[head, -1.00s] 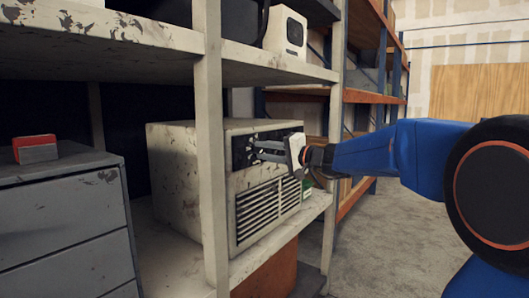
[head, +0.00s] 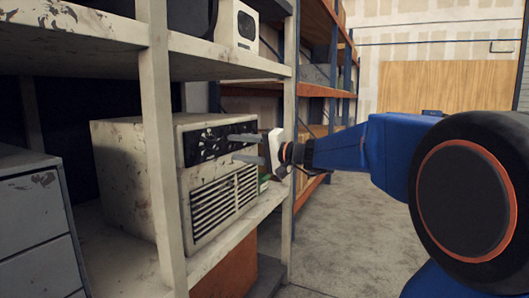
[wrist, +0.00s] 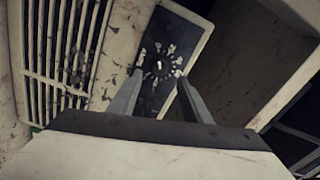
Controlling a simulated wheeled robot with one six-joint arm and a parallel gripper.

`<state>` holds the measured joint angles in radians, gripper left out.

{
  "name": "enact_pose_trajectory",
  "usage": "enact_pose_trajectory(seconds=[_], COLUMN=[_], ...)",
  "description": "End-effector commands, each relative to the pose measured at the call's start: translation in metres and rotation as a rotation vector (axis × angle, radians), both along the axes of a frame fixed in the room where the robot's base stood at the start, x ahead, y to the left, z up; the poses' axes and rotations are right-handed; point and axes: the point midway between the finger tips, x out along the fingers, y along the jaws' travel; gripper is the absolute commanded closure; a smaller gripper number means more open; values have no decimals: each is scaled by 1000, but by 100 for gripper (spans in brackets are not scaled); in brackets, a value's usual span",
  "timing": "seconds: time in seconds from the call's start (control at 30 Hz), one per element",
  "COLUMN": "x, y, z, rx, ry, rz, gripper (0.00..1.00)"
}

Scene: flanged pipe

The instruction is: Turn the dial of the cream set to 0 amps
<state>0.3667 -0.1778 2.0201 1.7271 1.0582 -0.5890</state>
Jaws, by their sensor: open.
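The cream set (head: 125,175) is a worn boxy unit on the lower shelf, with a dark control panel (head: 240,128) above a slotted grille. Its dial (head: 210,143) is on the dark panel and shows in the wrist view (wrist: 160,66) with pale marks in a ring around it. The dial's setting is too small to read. My gripper (head: 231,147) is open and empty, in front of the panel to the right of the dial. In the wrist view, its two fingers (wrist: 160,78) point toward the panel, one either side below the dial, apart from it.
A pale shelf post (head: 160,150) stands in front of the set, left of the panel. A grey drawer cabinet (head: 30,220) is at left. A small cream device (head: 237,25) sits on the upper shelf (head: 200,57). Bare floor (head: 335,240) lies to the right.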

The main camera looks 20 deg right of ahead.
Motion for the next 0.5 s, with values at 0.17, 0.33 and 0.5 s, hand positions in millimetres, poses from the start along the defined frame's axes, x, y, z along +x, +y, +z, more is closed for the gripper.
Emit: enact_pose_trajectory(seconds=[0.17,0.33,0.5], x=[-23,-42,-58], y=[-19,-35,-47], z=[0,-1,0], rx=[0,-1,0], ry=[-1,1,0], rz=[-4,-4,-2], gripper=[56,56,56])
